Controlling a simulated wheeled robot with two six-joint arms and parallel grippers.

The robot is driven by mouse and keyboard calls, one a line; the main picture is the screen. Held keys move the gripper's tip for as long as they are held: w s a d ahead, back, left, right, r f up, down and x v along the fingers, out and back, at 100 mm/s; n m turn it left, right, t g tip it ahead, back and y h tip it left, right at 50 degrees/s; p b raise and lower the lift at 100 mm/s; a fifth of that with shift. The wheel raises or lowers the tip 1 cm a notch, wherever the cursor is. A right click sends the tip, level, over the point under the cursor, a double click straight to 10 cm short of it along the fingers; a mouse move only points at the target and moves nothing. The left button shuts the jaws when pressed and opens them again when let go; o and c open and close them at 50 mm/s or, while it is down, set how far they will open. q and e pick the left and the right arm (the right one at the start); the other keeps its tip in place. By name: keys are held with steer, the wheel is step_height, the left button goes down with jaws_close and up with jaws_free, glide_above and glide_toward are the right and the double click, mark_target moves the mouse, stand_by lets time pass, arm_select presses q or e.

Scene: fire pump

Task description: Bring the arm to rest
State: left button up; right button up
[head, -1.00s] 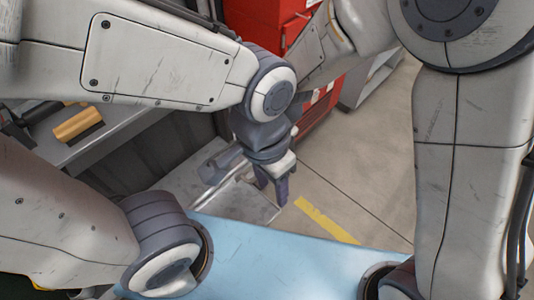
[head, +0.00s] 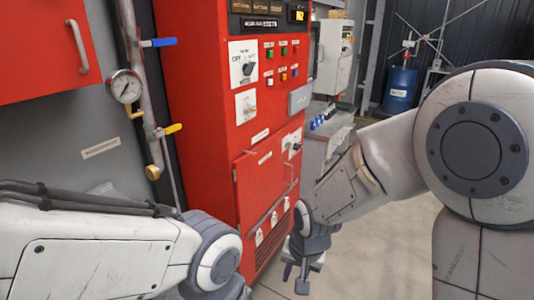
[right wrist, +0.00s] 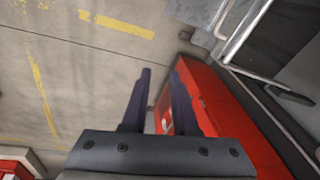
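My right arm (head: 340,185) comes in from the right, and its forearm slants down to the left. My right gripper (head: 295,280) hangs pointing down in front of the red cabinet's lower right side. In the right wrist view its two dark fingers (right wrist: 160,78) are apart with nothing between them, over the concrete floor. My left arm (head: 100,250) shows at the lower left with its elbow; its gripper is out of the frame.
The red control cabinet (head: 195,95) stands close in front. A pressure gauge (head: 126,87) and pipe with blue and yellow valve handles are left of it. A blue barrel (head: 399,90) stands at the back right. Concrete floor (head: 395,235) is clear between.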

steer(key=s+d+r+n+h, duration=0.1)
steer(key=s+d+n, duration=0.25)
steer(key=d, duration=0.95)
steer(key=s+a+r+n+g, duration=0.1)
steer(key=s+a+r+n, duration=0.2)
steer(key=s+a, duration=0.4)
steer(key=s+a+r+n+g+p, duration=0.1)
steer(key=s+a+r+n, duration=0.3)
steer(key=s+a, duration=0.3)
steer(key=shift+r+y, duration=0.3)
steer(key=shift+y, duration=0.1)
